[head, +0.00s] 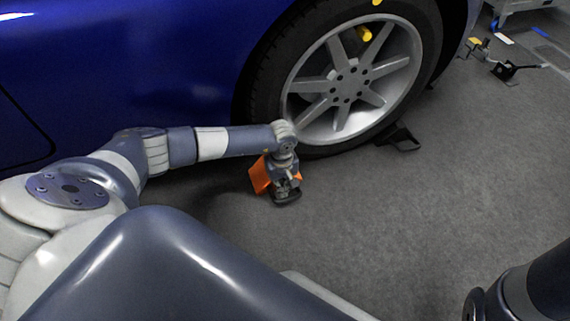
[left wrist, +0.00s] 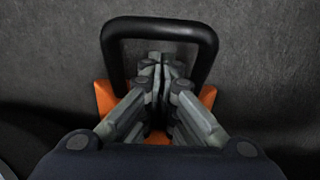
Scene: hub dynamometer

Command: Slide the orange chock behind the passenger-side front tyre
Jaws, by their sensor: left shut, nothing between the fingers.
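The orange chock (head: 259,176) is on the grey floor close to the tyre (head: 262,98), on its left side near the car's sill. A gap to the tyre cannot be judged because my arm covers part of it. My left gripper (head: 285,190) points down over the chock. In the left wrist view its closed fingers (left wrist: 165,78) show inside the chock's black handle loop (left wrist: 160,27), with no handle bar between them. Orange edges of the chock (left wrist: 104,97) show on both sides of the fingers. My right gripper is not in view.
The blue car body (head: 130,60) fills the upper left. A black wedge-like piece (head: 402,138) lies at the tyre's right side. Stands and cables (head: 503,70) are at the upper right. The floor (head: 420,220) to the right is clear.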

